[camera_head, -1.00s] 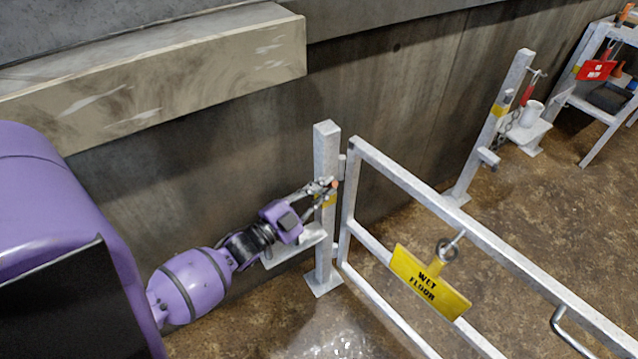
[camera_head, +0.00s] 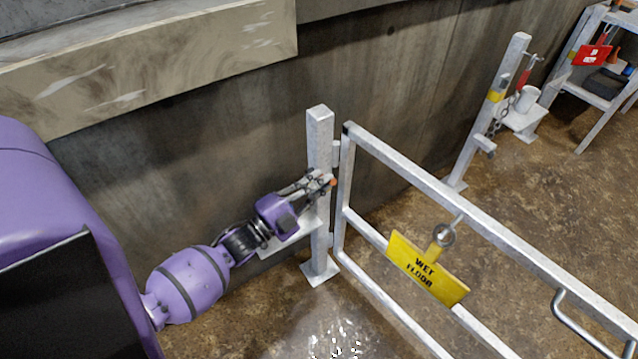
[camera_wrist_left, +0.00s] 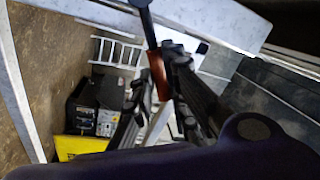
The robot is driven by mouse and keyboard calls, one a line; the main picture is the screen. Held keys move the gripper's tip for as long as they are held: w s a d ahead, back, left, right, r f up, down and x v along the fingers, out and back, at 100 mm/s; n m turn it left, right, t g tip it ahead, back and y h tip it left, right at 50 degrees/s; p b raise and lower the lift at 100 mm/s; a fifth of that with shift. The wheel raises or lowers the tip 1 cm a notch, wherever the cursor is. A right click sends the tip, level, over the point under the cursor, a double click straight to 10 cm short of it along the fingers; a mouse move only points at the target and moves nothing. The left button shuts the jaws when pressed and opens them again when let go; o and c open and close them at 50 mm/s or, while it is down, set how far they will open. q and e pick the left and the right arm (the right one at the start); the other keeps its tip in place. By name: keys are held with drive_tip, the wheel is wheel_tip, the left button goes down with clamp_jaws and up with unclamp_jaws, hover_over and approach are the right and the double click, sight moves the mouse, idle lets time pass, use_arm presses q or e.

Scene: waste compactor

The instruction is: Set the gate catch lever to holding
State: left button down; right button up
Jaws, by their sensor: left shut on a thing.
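The gate catch lever shows in the left wrist view as a grey rod with a red-brown grip (camera_wrist_left: 157,72). My left gripper (camera_wrist_left: 160,98) is shut on that grip, with one dark finger on each side. In the head view my left gripper (camera_head: 322,181) is at the upper part of the near gate post (camera_head: 319,130), on its left side. The fingers hide most of the lever. The right gripper is in neither view.
A barred metal gate (camera_head: 400,170) with a yellow wet floor sign (camera_head: 427,268) stands right of the post. A far post (camera_head: 487,115) carries a chain and a red-handled part. A concrete wall (camera_head: 200,160) runs behind my arm. Brown floor lies open in front.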

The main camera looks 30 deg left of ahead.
use_arm(q)
drive_tip(key=c, duration=1.7)
unclamp_jaws()
drive_tip(key=shift+c, duration=0.2)
drive_tip(key=shift+s, duration=0.15)
drive_tip(key=v, duration=1.2)
